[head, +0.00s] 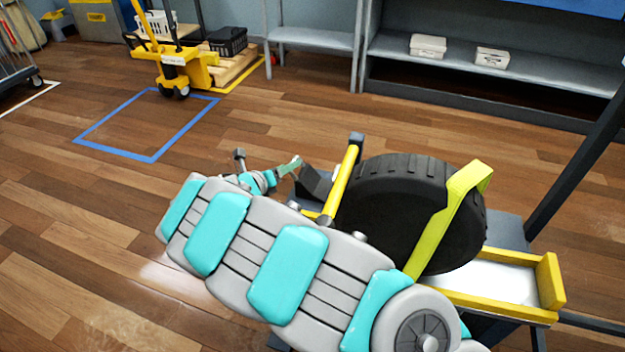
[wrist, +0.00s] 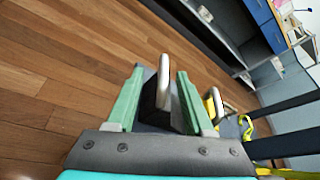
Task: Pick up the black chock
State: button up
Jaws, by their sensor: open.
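The black chock (head: 314,181) is a dark wedge beside the left side of the black tire (head: 395,215) in the head view. My gripper (head: 288,165) is at the chock's left, at the end of my grey and teal arm, which hides much of the area below. In the wrist view my gripper (wrist: 160,75) is open. Its two green fingers stand on either side of the dark chock (wrist: 149,100), which has a pale upright bar on it. I cannot tell whether either finger touches it.
A lime strap (head: 447,222) crosses the tire, which stands by a yellow-edged tray (head: 495,282). A yellow bar (head: 342,180) rises between chock and tire. A grey shelf (head: 470,70) stands behind. Open wooden floor (head: 60,220) lies left, with a blue taped square (head: 150,158).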

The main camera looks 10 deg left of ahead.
aim_at(312, 177)
jog(key=x, duration=0.5)
jog(key=shift+w+d, duration=0.25)
jog(key=shift+w, duration=0.1)
grip_shut()
dwell(1.2)
